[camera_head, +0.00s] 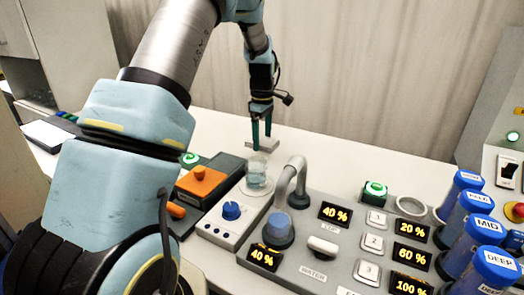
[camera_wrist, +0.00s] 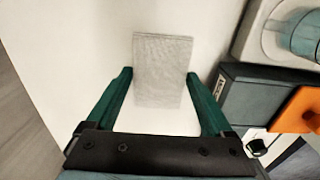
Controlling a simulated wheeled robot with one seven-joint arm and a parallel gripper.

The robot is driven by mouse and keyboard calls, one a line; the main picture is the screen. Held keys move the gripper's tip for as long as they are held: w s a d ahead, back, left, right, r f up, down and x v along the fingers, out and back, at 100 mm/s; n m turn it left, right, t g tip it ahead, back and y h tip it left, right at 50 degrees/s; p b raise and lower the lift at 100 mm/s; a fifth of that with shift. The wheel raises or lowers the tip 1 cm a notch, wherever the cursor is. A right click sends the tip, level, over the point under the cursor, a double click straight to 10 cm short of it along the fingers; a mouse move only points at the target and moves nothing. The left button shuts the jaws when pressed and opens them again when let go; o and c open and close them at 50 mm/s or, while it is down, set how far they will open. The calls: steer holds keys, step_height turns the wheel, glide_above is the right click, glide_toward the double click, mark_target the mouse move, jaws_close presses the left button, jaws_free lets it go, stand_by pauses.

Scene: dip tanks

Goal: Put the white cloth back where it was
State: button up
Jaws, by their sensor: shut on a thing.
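The white cloth (camera_wrist: 162,68) is a folded, textured greyish-white rectangle between my gripper's green fingers in the wrist view. In the head view the cloth (camera_head: 269,146) shows as a pale flat piece at the fingertips, behind the glass beaker. My gripper (camera_head: 261,134) points down at the back of the white table; in the wrist view my gripper (camera_wrist: 160,75) has a finger at each side edge of the cloth and is shut on it. I cannot tell whether the cloth touches the table.
A glass beaker (camera_head: 257,172) with liquid stands on a plate just in front of the cloth. A dark box with an orange top (camera_head: 201,181) is to its left. A water panel with a curved tap (camera_head: 294,176) and blue-capped bottles (camera_head: 469,181) fill the right. The table behind is clear.

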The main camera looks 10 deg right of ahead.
mark_target(262, 150)
steer(key=shift+f+p, duration=0.55)
steer(key=shift+f, duration=1.8)
steer(key=shift+f, duration=0.15)
steer(key=o, duration=1.2)
step_height(262, 150, up, 12)
steer(key=shift+r+b, duration=0.2)
steer(key=shift+b, duration=1.05)
